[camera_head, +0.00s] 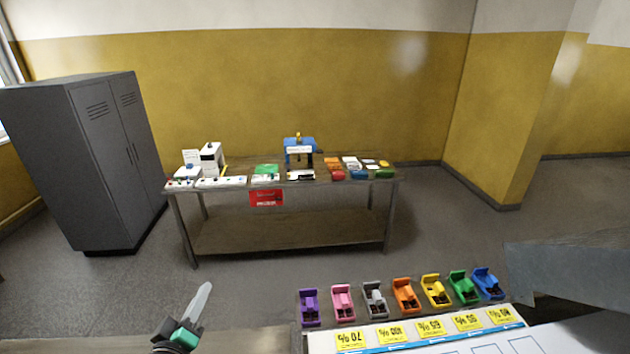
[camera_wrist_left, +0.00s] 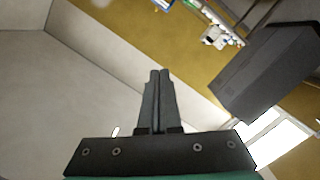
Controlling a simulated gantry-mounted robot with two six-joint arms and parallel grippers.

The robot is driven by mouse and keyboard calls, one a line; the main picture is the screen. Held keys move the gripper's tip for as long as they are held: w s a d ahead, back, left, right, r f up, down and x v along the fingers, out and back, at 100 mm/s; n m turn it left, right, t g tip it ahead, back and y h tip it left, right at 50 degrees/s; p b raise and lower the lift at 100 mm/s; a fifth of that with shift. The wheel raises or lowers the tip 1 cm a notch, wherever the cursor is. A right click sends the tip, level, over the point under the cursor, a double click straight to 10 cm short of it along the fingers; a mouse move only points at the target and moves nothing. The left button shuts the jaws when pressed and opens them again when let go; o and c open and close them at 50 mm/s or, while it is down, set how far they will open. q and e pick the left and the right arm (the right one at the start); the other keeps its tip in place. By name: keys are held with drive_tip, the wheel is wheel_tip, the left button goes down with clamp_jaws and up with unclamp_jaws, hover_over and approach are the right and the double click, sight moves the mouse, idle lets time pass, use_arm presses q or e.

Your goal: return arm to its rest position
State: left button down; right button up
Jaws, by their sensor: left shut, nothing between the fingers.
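My left gripper (camera_head: 206,287) shows at the lower left in the head view, its pale fingers pointing up and slightly right. In the left wrist view the two dark fingers (camera_wrist_left: 158,73) lie side by side, shut, with nothing between them. It is apart from the bins and the panel to its right. My right gripper is not in view.
Several coloured bins, including a purple bin (camera_head: 309,307) and a blue bin (camera_head: 487,283), stand behind a white panel with yellow labels (camera_head: 387,333). A workbench (camera_head: 290,229) with small equipment stands by the yellow wall. A grey cabinet (camera_head: 80,165) is left. Floor between is clear.

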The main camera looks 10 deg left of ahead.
use_arm(q)
drive_tip(key=s+d+r+m+t+h+p, duration=0.1)
drive_tip(key=s+d+r+m+t+h, duration=0.3)
drive_tip(key=r, duration=1.1)
drive_tip(key=w+d+r+t+y+p, duration=0.15)
drive_tip(key=d+r, duration=0.45)
drive_tip(key=r, duration=0.9)
drive_tip(key=s+d+r+m+t+h, duration=0.2)
drive_tip(key=s+r+m+t, duration=0.3)
drive_tip(key=s+r, duration=0.9)
drive_tip(key=shift+d+r+m+p, duration=0.4)
drive_tip(key=shift+m+p, duration=0.05)
drive_tip(key=shift+m, duration=0.55)
